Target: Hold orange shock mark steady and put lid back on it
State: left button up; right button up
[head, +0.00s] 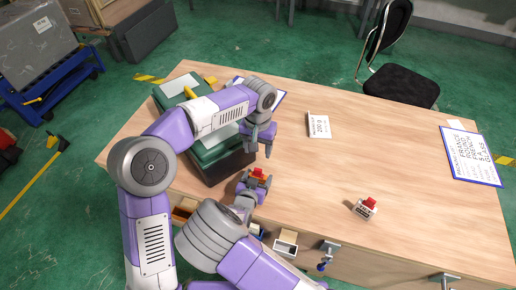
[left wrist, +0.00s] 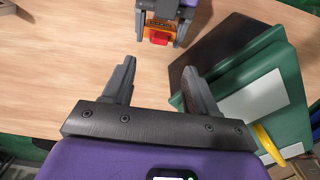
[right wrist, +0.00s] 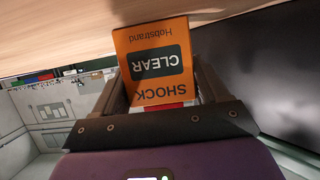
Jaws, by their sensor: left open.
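The orange shock mark (right wrist: 158,62) is a small orange block labelled "SHOCK CLEAR", upside down in the right wrist view, with a red part at its edge. My right gripper (head: 254,180) is shut on it near the table's front edge. The mark also shows in the left wrist view (left wrist: 158,38), with its red part facing that camera. My left gripper (head: 262,148) is open and empty, just above and beside the mark, not touching it. Its fingers (left wrist: 160,85) have bare table between them. I cannot pick out a separate lid with certainty.
A dark green case (head: 218,158) stands left of my grippers, close to the left one. The table's middle is clear.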

jog(key=o, duration=0.5)
jog(key=p+v, duration=0.2)
jog(key=v, duration=0.5)
jog(key=shift+s+a+r, duration=0.1)
jog(key=shift+s+r, duration=0.05)
jog(key=shift+s, duration=0.1)
jog(key=shift+r, duration=0.1)
